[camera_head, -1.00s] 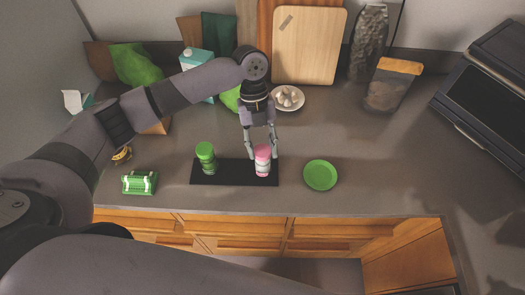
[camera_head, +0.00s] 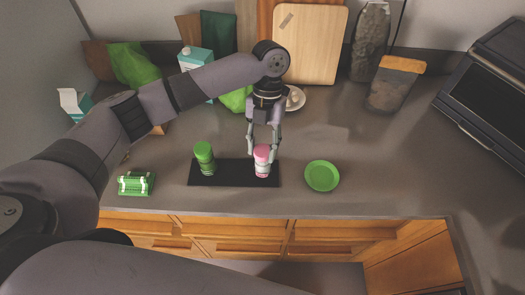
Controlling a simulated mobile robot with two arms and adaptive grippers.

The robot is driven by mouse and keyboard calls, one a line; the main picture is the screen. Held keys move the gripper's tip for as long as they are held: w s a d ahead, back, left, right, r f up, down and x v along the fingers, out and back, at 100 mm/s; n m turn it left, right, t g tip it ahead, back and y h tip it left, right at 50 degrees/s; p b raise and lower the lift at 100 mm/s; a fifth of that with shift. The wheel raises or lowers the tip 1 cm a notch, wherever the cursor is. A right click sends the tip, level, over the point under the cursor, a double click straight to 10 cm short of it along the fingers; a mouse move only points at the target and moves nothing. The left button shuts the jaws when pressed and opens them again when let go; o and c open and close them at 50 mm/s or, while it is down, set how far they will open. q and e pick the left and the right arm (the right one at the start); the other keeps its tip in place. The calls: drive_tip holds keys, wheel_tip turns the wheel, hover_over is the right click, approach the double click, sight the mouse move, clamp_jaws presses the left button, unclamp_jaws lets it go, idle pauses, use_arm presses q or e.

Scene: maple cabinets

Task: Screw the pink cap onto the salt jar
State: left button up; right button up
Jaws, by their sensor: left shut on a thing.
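The salt jar (camera_head: 262,169) stands upright on the right part of a black mat (camera_head: 233,173). The pink cap (camera_head: 262,151) sits at the top of the jar; whether its thread is engaged cannot be seen. My left gripper (camera_head: 263,154) points down from above, with its fingers on both sides of the cap, shut on it. The fingers hide part of the cap's sides. My right gripper is not in view.
A green-capped jar (camera_head: 204,158) stands on the mat's left part. A green plate (camera_head: 322,175) lies to the right, and a green-and-white rack-like item (camera_head: 136,183) to the left. A plate of pale food (camera_head: 295,97) and a cutting board (camera_head: 307,45) are behind.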

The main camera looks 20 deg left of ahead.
use_arm(q)
drive_tip(key=shift+s+f, duration=0.1)
drive_tip(key=m+y+b, duration=0.1)
drive_tip(key=m, duration=0.2)
drive_tip(key=shift+f, duration=0.2)
drive_tip(key=shift+d+m+y+b, duration=0.1)
drive_tip(key=shift+m+y+b, duration=0.35)
drive_tip(key=shift+m, duration=0.75)
drive_tip(key=shift+r+m, duration=0.1)
drive_tip(key=shift+m, duration=0.2)
drive_tip(key=shift+c, duration=0.4)
drive_tip(key=o, duration=1)
drive_tip(key=shift+r, duration=0.1)
